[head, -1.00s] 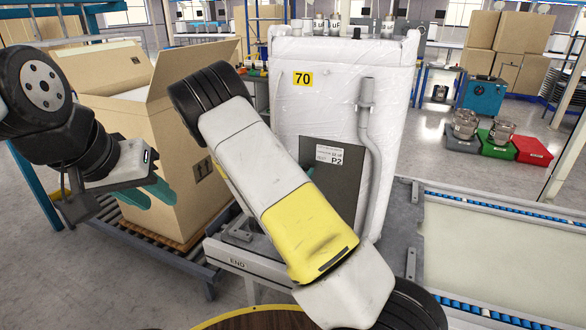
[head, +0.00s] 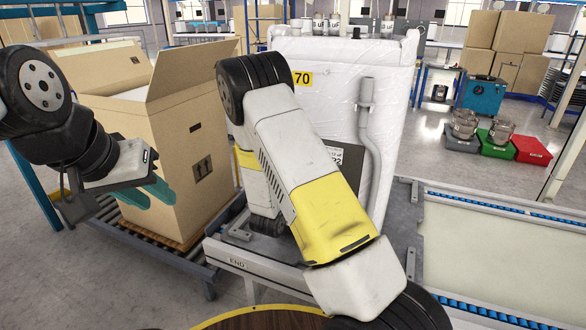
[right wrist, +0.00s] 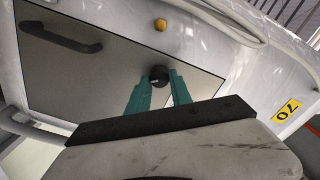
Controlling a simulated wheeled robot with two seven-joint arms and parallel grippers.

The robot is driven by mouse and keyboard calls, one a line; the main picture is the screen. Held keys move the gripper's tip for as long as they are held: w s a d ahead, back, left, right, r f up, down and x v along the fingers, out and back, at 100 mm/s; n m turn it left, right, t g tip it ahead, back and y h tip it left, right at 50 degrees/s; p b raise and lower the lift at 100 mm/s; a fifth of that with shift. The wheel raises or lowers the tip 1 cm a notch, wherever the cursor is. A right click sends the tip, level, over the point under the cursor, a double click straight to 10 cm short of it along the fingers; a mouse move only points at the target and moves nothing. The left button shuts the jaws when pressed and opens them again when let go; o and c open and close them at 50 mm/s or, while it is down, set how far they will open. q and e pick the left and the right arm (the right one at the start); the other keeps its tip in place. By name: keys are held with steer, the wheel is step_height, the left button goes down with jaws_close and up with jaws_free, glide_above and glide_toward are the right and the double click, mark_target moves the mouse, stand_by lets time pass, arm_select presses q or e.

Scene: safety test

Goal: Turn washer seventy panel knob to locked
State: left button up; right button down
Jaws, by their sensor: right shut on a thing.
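Washer seventy (head: 335,75) is a white, wrapped upright unit with a yellow 70 label (head: 303,79); the label also shows in the right wrist view (right wrist: 287,110). Its grey front panel (right wrist: 110,65) carries a round black knob (right wrist: 159,75). My right gripper (right wrist: 160,84) is shut on the knob, a teal finger on either side. I cannot read the knob's setting. In the head view my right arm hides the knob, the right gripper and most of the panel. My left gripper (head: 150,194) appears open and empty, in front of a cardboard box.
The panel also has a black bar handle (right wrist: 60,36), and a yellow knob (right wrist: 160,24) sits just beyond its edge. A grey pipe (head: 367,140) runs down the washer's front. The open cardboard box (head: 185,125) stands left; a conveyor (head: 500,245) extends right.

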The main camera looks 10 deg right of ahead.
steer(key=m, duration=0.7)
steer(key=shift+f, duration=0.1)
stand_by(0.5)
steer(key=c, duration=1.2)
jaws_free()
steer(key=shift+o, duration=0.2)
steer(key=v, duration=0.7)
steer(key=shift+s+a, duration=0.2)
steer(key=shift+s, duration=0.15)
